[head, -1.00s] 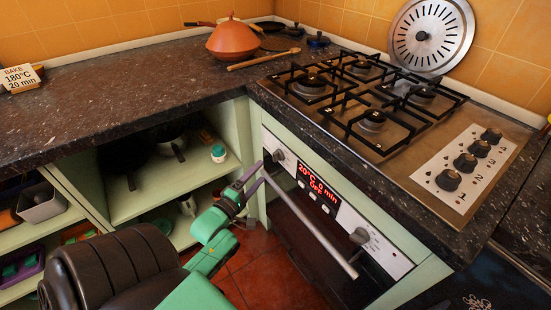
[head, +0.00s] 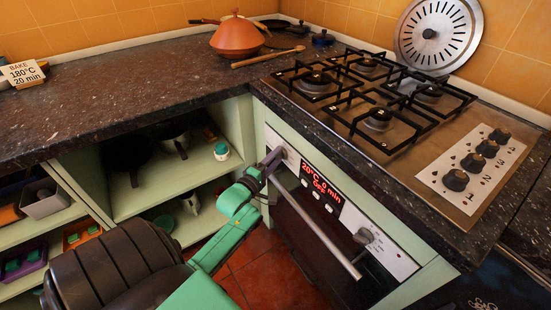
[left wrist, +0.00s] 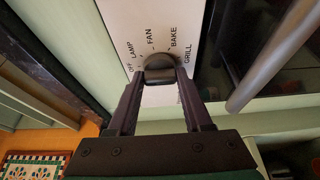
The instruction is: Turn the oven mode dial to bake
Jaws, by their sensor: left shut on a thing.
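The oven mode dial (left wrist: 158,62) is a dark round knob on the oven's pale control panel (left wrist: 130,18). Around it are the labels OFF, LAMP, FAN, BAKE and GRILL. My left gripper (left wrist: 160,76) has one finger on each side of the dial and is shut on it. In the head view my left gripper (head: 268,165) is at the panel's upper left and mostly hides the dial. I cannot tell which label the dial points to. The red oven display (head: 321,182) shows 20°C, 0 min and OFF. My right gripper is not in view.
The oven door handle (head: 316,228) runs below the panel, close beside my left gripper. A second knob (head: 363,236) is at the panel's right. A card (head: 22,73) on the counter reads BAKE, 180°C, 20 min. Open green shelves (head: 190,192) stand left of the oven.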

